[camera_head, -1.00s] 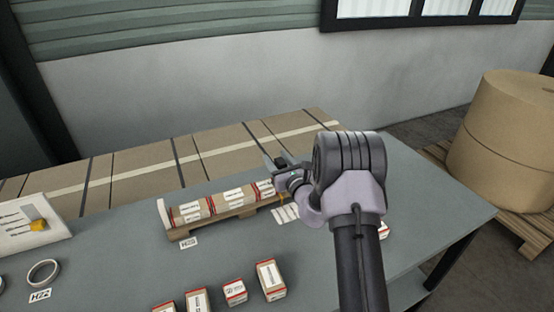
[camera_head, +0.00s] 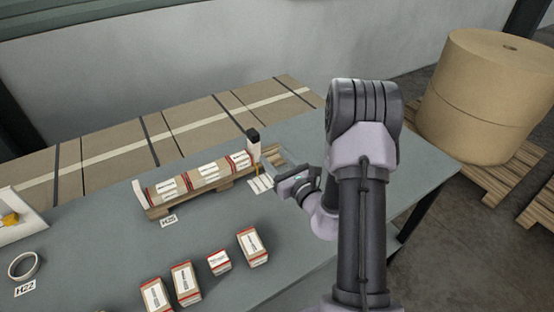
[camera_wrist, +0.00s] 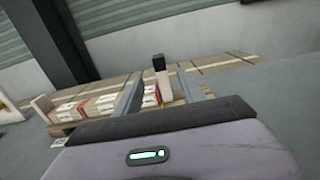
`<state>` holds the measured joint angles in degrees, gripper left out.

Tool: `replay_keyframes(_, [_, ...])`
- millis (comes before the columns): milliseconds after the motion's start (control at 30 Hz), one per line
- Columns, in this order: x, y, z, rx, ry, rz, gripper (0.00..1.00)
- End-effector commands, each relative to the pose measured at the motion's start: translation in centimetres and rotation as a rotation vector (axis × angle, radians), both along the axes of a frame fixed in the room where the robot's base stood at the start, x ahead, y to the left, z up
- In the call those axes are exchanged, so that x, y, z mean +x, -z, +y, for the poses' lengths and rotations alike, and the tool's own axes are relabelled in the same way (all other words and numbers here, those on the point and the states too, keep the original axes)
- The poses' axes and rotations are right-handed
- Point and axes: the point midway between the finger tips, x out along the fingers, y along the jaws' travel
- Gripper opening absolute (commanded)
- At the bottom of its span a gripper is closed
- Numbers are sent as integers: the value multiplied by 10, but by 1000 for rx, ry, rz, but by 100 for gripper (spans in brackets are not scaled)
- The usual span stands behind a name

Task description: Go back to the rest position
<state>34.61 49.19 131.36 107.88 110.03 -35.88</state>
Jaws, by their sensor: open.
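My gripper (camera_head: 277,172) is to the right of the small wooden pallet (camera_head: 160,211) on the grey table (camera_head: 110,235). It points toward the pallet's right end, and nothing shows in its grip. In the wrist view the two fingers of my gripper (camera_wrist: 158,88) are spread apart, with the white post (camera_wrist: 163,86) and pallet beyond them. The pallet bears a row of kraft boxes with red bands (camera_head: 204,177). The white post with a black top (camera_head: 254,148) stands at the pallet's right end. My arm hides part of the table's right side.
Several small labelled boxes (camera_head: 253,248) stand at the front of the table. A tape roll (camera_head: 24,265) lies at the left. Large kraft packs (camera_head: 105,152) line the back edge. A big paper roll (camera_head: 480,100) stands on a floor pallet to the right.

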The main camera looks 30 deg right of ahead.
Motion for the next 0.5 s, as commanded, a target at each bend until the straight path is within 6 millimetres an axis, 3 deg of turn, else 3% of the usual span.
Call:
replay_keyframes(133, [-12, 0, 0, 1, 1, -1, 47])
replay_keyframes(500, [-12, 0, 0, 0, 0, -1, 47])
